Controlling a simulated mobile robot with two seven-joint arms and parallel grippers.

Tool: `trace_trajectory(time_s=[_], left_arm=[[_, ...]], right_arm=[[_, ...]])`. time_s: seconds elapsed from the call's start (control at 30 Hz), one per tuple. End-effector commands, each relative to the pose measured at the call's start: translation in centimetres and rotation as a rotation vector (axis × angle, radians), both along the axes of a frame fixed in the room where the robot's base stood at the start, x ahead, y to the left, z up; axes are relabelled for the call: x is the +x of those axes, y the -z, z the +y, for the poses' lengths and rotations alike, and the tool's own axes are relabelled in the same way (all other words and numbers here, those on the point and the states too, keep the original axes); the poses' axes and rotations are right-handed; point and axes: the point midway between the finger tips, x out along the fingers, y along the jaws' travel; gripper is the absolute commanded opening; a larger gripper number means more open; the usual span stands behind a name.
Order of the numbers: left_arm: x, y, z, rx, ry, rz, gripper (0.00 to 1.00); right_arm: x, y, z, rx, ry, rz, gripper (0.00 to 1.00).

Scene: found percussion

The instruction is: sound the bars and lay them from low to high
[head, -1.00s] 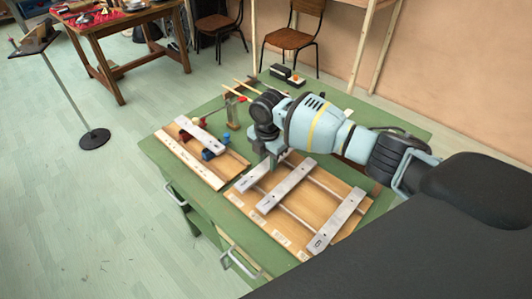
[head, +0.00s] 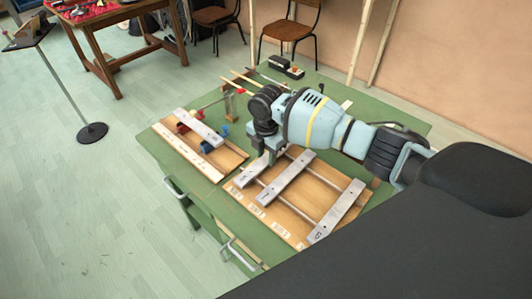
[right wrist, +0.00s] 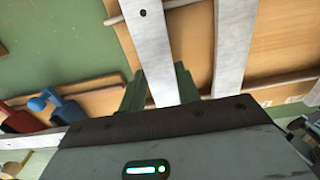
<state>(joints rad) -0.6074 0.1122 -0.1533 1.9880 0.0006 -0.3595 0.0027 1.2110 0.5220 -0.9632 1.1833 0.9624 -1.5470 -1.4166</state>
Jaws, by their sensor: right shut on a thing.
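My right gripper (head: 271,157) reaches down over the rack board (head: 312,188) on the green table. In the right wrist view its green fingers (right wrist: 160,74) are shut on the sides of a pale metal bar (right wrist: 147,40). This left-hand bar (head: 248,175) lies across the rack's rails, partly hidden by the gripper. A middle bar (head: 286,178) and a right-hand bar (head: 337,211) also lie across the rails. Another bar (head: 203,128) lies at a slant over the left board (head: 232,156), above blue and red pieces. My left gripper is out of view.
Thin sticks (head: 242,82) and a small dark box (head: 286,70) lie at the table's back. A strip of green table (head: 222,188) is bare between the boards. A stand (head: 92,132) and a wooden workbench (head: 120,14) stand to the left.

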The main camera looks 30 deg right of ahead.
Motion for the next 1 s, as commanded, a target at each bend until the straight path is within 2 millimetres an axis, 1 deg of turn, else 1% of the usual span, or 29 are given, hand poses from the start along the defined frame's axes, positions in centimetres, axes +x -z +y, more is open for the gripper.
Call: trace_trajectory(time_s=[0.03,0.07,0.2,0.23,0.27,0.57,0.67,0.9,1.0], left_arm=[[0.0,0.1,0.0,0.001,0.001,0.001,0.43],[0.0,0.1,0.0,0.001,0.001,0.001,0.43],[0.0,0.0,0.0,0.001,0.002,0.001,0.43],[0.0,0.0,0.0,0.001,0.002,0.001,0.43],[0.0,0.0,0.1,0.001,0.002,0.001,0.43],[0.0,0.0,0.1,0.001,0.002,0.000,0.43],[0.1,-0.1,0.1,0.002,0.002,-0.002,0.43],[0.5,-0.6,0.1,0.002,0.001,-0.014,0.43],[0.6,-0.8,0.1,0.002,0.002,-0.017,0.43]], right_arm=[[0.0,0.1,0.0,0.000,0.000,-0.001,0.04],[0.0,0.1,0.0,0.000,0.000,-0.001,0.34],[0.0,0.0,0.0,0.000,0.000,-0.001,0.52],[0.0,0.0,0.0,0.000,0.000,-0.001,0.56],[0.0,0.1,0.0,0.000,0.000,-0.001,0.58],[0.0,0.0,0.0,0.000,0.000,0.000,0.58],[0.1,-1.0,0.0,0.000,0.001,-0.003,0.58],[0.1,-4.9,0.0,0.000,-0.001,-0.005,0.58],[0.1,-6.3,0.0,0.001,0.000,-0.004,0.58]])
